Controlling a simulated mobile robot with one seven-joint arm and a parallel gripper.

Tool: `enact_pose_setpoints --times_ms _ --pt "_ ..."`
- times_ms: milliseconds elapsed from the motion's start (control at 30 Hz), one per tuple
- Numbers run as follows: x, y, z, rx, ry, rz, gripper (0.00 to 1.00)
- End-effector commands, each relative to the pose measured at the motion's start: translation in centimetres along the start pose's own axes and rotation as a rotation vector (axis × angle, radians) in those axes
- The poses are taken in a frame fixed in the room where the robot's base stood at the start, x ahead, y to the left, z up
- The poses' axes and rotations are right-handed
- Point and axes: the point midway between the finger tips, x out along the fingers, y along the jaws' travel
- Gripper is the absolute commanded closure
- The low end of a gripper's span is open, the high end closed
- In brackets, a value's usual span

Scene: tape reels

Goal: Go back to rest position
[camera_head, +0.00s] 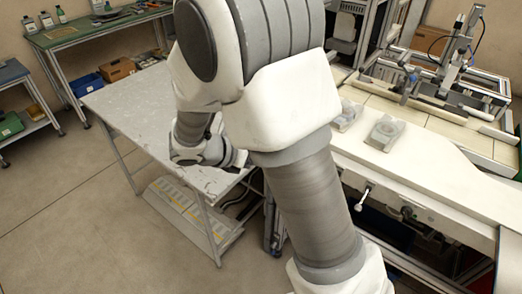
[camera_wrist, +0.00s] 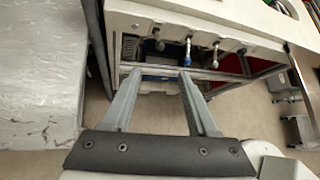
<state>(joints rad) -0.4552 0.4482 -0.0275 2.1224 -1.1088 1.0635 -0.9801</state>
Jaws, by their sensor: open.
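My gripper (camera_wrist: 158,78) shows in the wrist view with its two grey fingers spread apart and nothing between them. Beyond the fingers are the front of a white workbench and the floor. In the head view my arm fills the middle, and the wrist end hangs at the right edge of the grey table (camera_head: 125,103); the fingers cannot be made out there.
A metal fixture (camera_head: 445,85) stands on the workbench at the back right. A green-topped table (camera_head: 95,27) with bottles is at the back left, with a blue bin (camera_head: 87,84) and a cardboard box (camera_head: 117,69) below. The floor (camera_head: 80,215) at front left is clear.

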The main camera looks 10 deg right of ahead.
Motion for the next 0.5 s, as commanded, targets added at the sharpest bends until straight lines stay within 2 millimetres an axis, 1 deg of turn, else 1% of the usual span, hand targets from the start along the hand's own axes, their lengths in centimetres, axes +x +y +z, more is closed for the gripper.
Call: enact_pose_setpoints --times_ms 167,267,367,500 --pt "0.0 -0.1 0.1 0.005 0.002 0.000 0.41" --pt "-0.2 -0.8 0.5 0.058 0.021 -0.005 0.41" --pt "-0.8 -2.5 1.3 0.191 0.071 -0.016 0.41" --pt "-2.2 -6.1 2.5 0.481 0.182 -0.043 0.41"
